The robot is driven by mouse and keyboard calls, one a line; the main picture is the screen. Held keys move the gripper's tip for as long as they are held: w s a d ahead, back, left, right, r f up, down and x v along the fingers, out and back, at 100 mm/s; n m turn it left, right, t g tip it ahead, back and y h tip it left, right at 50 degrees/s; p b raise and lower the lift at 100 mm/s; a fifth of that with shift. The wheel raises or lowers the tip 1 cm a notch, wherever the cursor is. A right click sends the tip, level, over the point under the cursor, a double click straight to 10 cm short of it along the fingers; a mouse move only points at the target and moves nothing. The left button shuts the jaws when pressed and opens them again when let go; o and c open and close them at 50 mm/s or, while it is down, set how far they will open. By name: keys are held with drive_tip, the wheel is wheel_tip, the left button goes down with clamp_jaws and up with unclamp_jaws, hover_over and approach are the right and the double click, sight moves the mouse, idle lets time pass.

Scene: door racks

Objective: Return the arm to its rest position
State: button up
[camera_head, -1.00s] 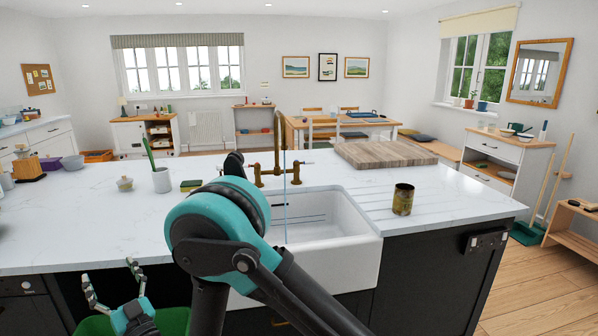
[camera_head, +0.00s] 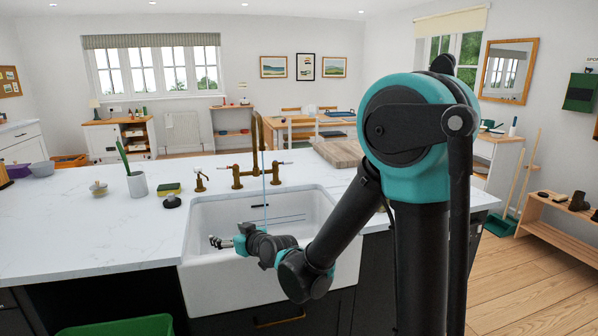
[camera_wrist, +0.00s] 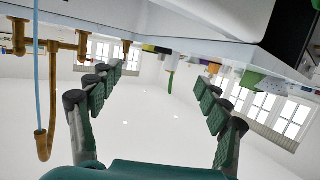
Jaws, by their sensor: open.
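My gripper (camera_head: 222,242) is small in the head view, over the front part of the white sink (camera_head: 325,268). It points left in that picture. In the wrist view its two fingers (camera_wrist: 157,82) are spread wide with nothing between them. My arm is bent, with its large teal joint high on the right of the head view, covering part of the worktop.
A brass tap (camera_head: 256,140) stands behind the sink, with a thin stream of water falling from it. A cup with a green-handled brush (camera_head: 137,184), a sponge (camera_head: 168,189) and a black round item (camera_head: 172,201) stand left. A green bin (camera_head: 120,326) is below the counter.

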drive_tip(key=s+d+f+m+g+h, duration=0.1)
drive_tip(key=s+d+f+m+h, duration=0.15)
drive_tip(key=d, duration=0.85)
drive_tip(key=s+d+f+m+g+h, duration=0.2)
drive_tip(key=s+d+f+h, duration=0.15)
drive_tip(key=d, duration=0.65)
drive_tip(key=s+d+f+m+g+h, duration=0.1)
drive_tip(key=s+d+f+m+h, duration=0.2)
drive_tip(key=d, duration=0.8)
drive_tip(key=s+d+f+m+g+h, duration=0.1)
drive_tip(key=s+d+f, duration=0.3)
drive_tip(key=s+d, duration=0.4)
drive_tip(key=shift+s+d+f+g+h, duration=0.25)
drive_tip(key=shift+s+f+g+h, duration=0.05)
drive_tip(key=shift+s+g, duration=0.45)
